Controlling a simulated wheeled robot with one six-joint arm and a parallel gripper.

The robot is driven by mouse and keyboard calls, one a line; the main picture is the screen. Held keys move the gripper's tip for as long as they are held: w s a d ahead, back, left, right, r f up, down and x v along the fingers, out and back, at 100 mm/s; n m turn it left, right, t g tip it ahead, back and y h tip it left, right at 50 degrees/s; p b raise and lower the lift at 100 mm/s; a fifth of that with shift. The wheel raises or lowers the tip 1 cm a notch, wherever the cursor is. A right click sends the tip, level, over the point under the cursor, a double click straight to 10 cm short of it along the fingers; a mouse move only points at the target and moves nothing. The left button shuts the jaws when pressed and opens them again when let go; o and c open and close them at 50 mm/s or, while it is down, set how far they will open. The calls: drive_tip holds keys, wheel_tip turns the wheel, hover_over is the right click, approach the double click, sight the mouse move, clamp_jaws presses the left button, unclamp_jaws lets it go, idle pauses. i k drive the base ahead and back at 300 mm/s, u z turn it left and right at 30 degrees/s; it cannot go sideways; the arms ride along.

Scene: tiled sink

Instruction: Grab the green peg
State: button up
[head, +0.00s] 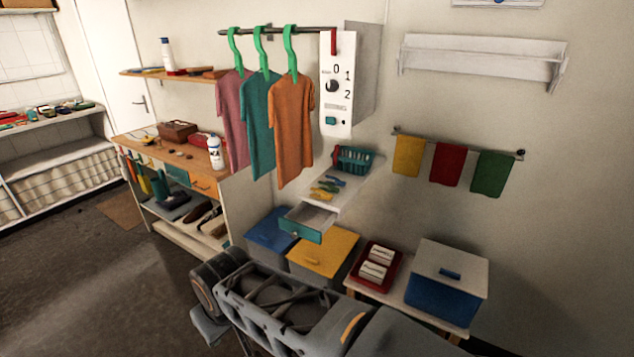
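Several small coloured pegs lie together on a white wall shelf (350,197) at the centre of the head view. Blue, green and yellow tones show among them. The green peg (328,187) seems to lie in the middle of this group, but it is too small to make out clearly. A teal basket (355,160) stands behind the pegs, and an open teal-fronted drawer (308,224) sticks out in front below them. My arm crosses the bottom of the view, well below the shelf. My gripper cannot be made out.
Three shirts (290,130) on green hangers hang from a rod above left of the shelf. A white control box (338,85) is above it. Blue (270,238) and yellow-lidded (323,252) bins stand below. A blue box (445,290) and red tray (362,276) sit at right.

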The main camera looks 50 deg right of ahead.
sight(331, 188)
drive_tip(key=z, duration=0.7)
drive_tip(key=i, duration=0.9)
drive_tip(key=z, duration=1)
